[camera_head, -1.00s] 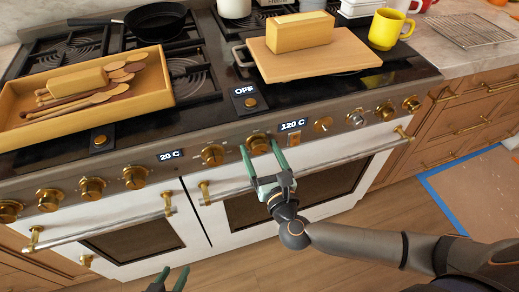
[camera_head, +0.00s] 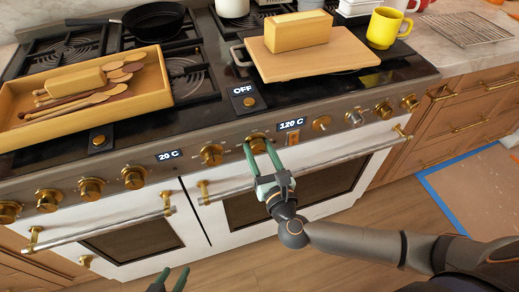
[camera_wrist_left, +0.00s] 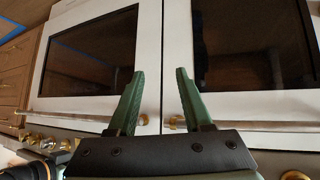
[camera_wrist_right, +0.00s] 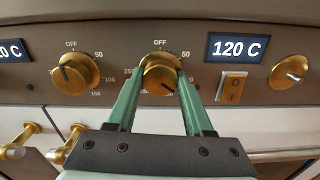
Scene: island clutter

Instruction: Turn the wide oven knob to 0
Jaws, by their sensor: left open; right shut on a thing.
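The gold oven knob (camera_wrist_right: 161,74) sits on the front panel, left of the display reading 120 C (camera_wrist_right: 232,49). My right gripper (camera_wrist_right: 160,85) is shut on this knob, one green finger on each side. In the head view the same knob (camera_head: 257,141) and right gripper (camera_head: 261,148) are at the middle of the panel.
Another gold knob (camera_wrist_right: 75,74) is left of the held one, and a rocker switch (camera_wrist_right: 231,88) is right. The oven handle bar (camera_head: 290,164) runs below. A wooden tray (camera_head: 168,92) and cutting board (camera_head: 310,62) stand on the stove. A second display reads 20 C (camera_head: 168,155).

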